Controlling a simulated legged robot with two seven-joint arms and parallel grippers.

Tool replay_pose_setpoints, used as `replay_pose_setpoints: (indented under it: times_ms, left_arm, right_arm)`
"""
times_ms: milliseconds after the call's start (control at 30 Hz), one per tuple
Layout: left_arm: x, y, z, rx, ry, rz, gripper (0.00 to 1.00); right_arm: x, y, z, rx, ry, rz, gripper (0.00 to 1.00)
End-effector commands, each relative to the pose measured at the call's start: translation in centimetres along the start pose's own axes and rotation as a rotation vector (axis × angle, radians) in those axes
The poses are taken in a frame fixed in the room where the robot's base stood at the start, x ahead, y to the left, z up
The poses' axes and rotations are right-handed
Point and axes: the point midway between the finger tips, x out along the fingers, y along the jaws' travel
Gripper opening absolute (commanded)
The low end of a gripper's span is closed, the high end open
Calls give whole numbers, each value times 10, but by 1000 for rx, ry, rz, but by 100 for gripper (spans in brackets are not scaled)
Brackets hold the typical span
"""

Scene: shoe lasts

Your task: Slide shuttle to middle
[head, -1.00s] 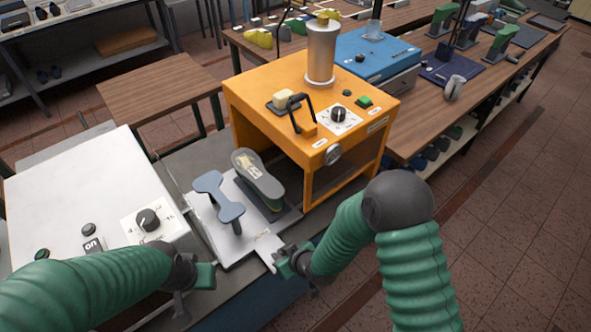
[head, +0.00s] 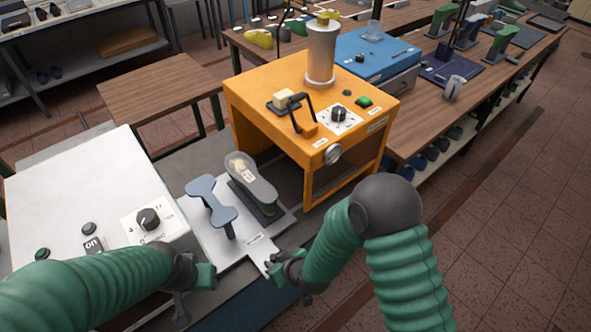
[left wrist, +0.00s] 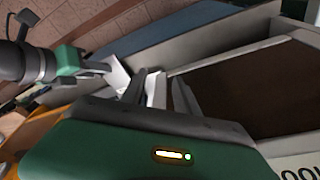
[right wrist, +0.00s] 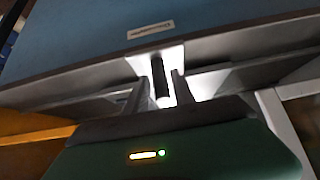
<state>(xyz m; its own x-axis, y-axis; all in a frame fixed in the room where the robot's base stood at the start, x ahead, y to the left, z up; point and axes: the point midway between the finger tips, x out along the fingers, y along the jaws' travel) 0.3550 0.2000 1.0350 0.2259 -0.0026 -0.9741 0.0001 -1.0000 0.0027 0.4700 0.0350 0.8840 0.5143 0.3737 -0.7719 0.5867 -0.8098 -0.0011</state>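The shuttle is a pale grey plate (head: 225,255) between the white box and the orange press, nearer the white box. It bears a blue-grey stand (head: 212,203) and a grey shoe form (head: 250,178) on a dark base. A white tab (head: 262,254) juts from its front edge. My right gripper (head: 273,268) is at the tab's end. In the right wrist view, its fingers (right wrist: 158,92) stand apart on either side of a dark bar, with a light gap showing. My left gripper (head: 190,297) is in front of the white box; the left wrist view shows its fingers (left wrist: 158,95) apart.
The orange press (head: 290,100), with an open bay, stands right of the shuttle. The white box (head: 85,190) with a knob and buttons stands left. A blue machine (head: 375,55) is behind the press. Open tiled floor lies at the right.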

Motion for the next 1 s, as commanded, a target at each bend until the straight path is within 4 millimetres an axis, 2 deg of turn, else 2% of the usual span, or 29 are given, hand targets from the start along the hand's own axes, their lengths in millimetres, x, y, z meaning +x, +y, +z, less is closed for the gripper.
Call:
replay_pose_setpoints:
  times_ms: [33,100,367,733,1000]
  left_arm:
    - [0,0,0,0,0,0,36]
    - [0,0,0,0,0,0,36]
    - [0,0,0,0,0,0,36]
    - [-31,0,-7,0,0,0,36]
    - [-31,0,-7,0,0,0,36]
  right_arm:
    - [0,0,-1,0,2,0,38]
    - [1,0,-2,-1,3,0,47]
    - [2,-1,-4,-2,5,0,47]
    - [-45,-1,-6,-2,6,0,47]
    - [-48,-1,-4,-2,6,0,47]
